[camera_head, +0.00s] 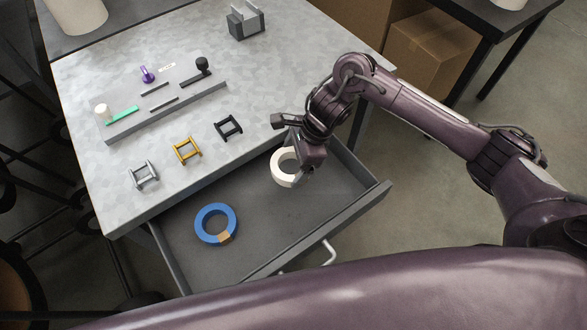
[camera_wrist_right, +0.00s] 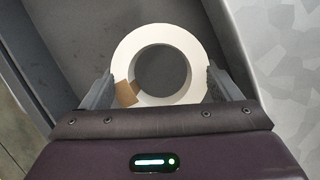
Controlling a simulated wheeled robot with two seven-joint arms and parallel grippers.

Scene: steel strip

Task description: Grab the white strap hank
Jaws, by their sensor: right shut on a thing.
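The white strap hank (camera_head: 278,169) is a thick white ring at the back right of the open drawer, by the tabletop edge. In the right wrist view the white hank (camera_wrist_right: 160,33) lies between the fingers and carries a brown patch at its lower left. My right gripper (camera_head: 296,166) is shut on the hank, with one finger against each outer side in the wrist view (camera_wrist_right: 157,84). I cannot tell whether the hank touches the drawer floor. My left gripper is not in view.
A blue ring (camera_head: 204,222) with a tan patch lies in the drawer (camera_head: 262,220) at left. Silver (camera_head: 144,175), yellow (camera_head: 187,150) and black (camera_head: 228,127) frames stand on the grey tabletop (camera_head: 95,75), near a raised strip (camera_head: 165,112). The drawer's middle is clear.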

